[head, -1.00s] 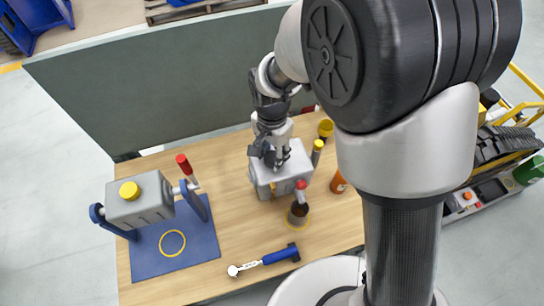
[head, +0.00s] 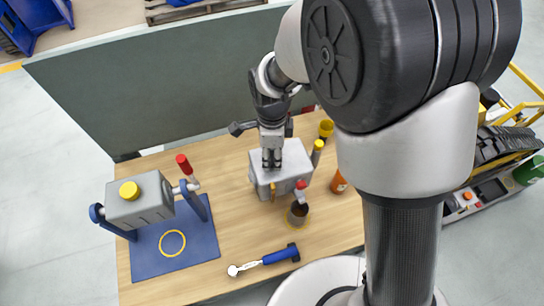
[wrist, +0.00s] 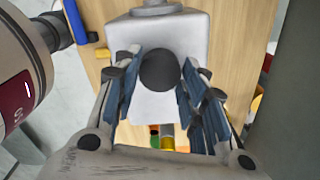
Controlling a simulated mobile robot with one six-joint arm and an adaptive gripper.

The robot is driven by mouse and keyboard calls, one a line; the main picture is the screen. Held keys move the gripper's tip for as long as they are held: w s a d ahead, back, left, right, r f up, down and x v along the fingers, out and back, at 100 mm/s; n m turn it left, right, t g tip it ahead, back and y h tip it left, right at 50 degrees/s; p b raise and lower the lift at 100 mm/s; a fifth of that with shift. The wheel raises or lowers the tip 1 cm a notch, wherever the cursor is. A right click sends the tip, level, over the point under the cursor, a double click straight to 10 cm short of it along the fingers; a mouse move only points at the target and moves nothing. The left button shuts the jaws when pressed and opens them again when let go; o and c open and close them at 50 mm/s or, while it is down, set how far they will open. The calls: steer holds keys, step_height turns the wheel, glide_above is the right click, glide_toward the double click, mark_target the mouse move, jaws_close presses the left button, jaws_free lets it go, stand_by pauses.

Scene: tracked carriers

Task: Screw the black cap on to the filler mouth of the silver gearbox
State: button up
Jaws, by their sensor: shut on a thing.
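The silver gearbox (head: 296,170) stands on the wooden bench; its pale top also fills the middle of the wrist view (wrist: 190,32). My gripper (head: 272,162) points down over the gearbox top. In the wrist view my gripper (wrist: 160,76) is shut on the round black cap (wrist: 160,70), one finger on each side. The cap is over the gearbox top, and the filler mouth is hidden beneath it. I cannot tell whether the cap is seated or how far its thread is engaged.
A grey box with a yellow cap (head: 130,190) sits in a blue cradle (head: 150,262) at left. A blue-handled tool (head: 280,256) lies in front. A brush pot (head: 298,215), an orange bottle (head: 338,183) and a yellow cup (head: 326,128) stand close to the gearbox.

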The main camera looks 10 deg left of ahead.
steer(key=shift+m, duration=0.5)
steer(key=m, duration=0.3)
steer(key=shift+m, duration=0.4)
steer(key=m, duration=0.5)
steer(key=shift+m, duration=0.4)
steer(key=o, duration=0.9)
